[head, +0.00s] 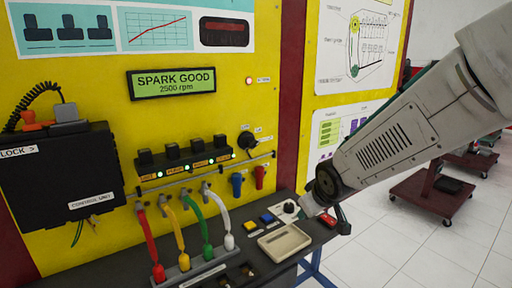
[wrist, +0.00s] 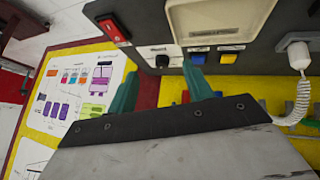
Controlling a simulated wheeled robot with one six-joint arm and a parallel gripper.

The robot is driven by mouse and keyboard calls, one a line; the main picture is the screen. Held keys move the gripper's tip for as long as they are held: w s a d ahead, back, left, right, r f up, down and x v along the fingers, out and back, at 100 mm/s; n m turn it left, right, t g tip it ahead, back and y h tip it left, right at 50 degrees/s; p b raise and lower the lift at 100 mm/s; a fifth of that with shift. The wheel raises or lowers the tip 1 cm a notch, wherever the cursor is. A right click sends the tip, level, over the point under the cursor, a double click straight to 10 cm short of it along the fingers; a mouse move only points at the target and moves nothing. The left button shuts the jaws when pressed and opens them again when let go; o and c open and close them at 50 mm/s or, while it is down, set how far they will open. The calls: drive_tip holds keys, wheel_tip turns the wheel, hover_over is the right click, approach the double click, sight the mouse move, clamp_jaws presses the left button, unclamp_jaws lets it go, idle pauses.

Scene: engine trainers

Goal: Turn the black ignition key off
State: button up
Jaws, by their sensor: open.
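A black knob-like part (head: 290,207), which looks like the ignition key, sits on a pale plate on the dark bench console in the head view.
A green display (head: 173,85) reads SPARK GOOD, 2500 rpm. Next to the key are a blue button (wrist: 198,58), a yellow button (wrist: 228,57) and a red switch (wrist: 113,28). A beige tray-like part (head: 285,243) lies in front. Coloured leads stand at left.

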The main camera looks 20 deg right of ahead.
drive_tip(key=w+a+r+n+t+y, duration=0.1)
drive_tip(key=w+a+n+t+y, duration=0.1)
drive_tip(key=w+t, duration=0.35)
drive_tip(key=n+t+y, duration=0.5)
approach(256, 145)
drive_tip(key=w, duration=0.2)
drive_tip(key=shift+g, duration=0.25)
drive_tip(key=x, duration=0.7)
drive_tip(key=shift+w+a+r, duration=0.2)
drive_tip(key=shift+a, duration=0.25)
drive_tip(key=c, duration=1)
